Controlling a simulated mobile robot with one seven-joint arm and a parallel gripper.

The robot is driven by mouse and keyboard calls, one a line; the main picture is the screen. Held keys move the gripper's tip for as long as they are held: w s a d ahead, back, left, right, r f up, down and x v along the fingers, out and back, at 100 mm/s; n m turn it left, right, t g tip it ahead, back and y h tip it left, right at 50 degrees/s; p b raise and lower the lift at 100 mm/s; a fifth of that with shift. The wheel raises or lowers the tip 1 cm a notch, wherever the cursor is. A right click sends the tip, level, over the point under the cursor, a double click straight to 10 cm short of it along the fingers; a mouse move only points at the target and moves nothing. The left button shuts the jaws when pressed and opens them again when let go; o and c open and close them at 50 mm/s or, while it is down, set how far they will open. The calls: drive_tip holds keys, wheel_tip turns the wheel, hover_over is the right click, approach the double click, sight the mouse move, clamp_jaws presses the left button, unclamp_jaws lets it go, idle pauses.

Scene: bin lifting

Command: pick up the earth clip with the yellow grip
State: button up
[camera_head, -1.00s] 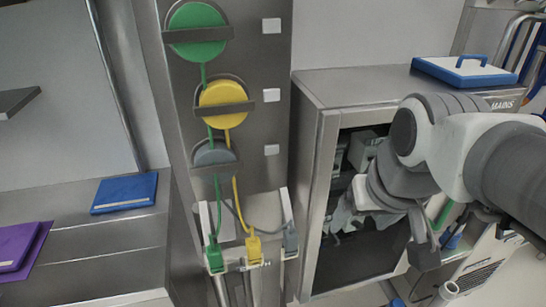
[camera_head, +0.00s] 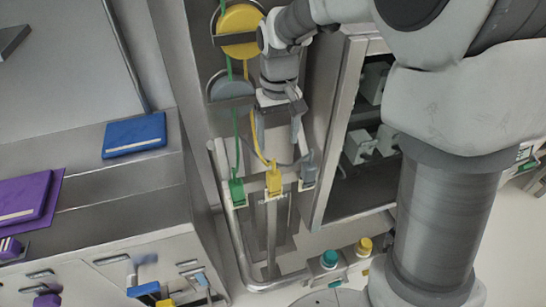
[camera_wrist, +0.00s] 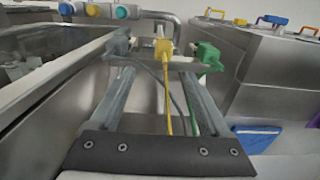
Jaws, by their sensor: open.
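The earth clip with the yellow grip (camera_head: 274,182) hangs on a horizontal bar between a green-gripped clip (camera_head: 237,192) and a grey-gripped clip (camera_head: 309,172). My gripper (camera_head: 277,130) is open and empty, just above the yellow clip in the head view. In the wrist view the yellow clip (camera_wrist: 164,48) lies ahead, beyond and roughly between the fingertips (camera_wrist: 158,76). Its yellow cable runs back between the fingers. The grey clip (camera_wrist: 117,42) lies ahead of the left finger and the green clip (camera_wrist: 207,52) ahead of the right one. No contact with the yellow clip is visible.
Cables run from the clips up to yellow (camera_head: 239,30) and grey reels on the metal panel. An open metal cabinet (camera_head: 340,130) stands close on the right. A blue case (camera_head: 135,136) and a purple case (camera_head: 22,196) lie on the left counter.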

sight(274, 173)
wheel_tip(274, 173, down, 10)
drive_tip(key=shift+f+b, duration=0.15)
drive_tip(key=shift+b, duration=0.35)
drive_tip(key=shift+a+f, duration=0.25)
drive_tip(key=shift+f, duration=1.1)
drive_tip(key=shift+a+f, duration=0.2)
drive_tip(key=shift+f, duration=1.1)
clamp_jaws()
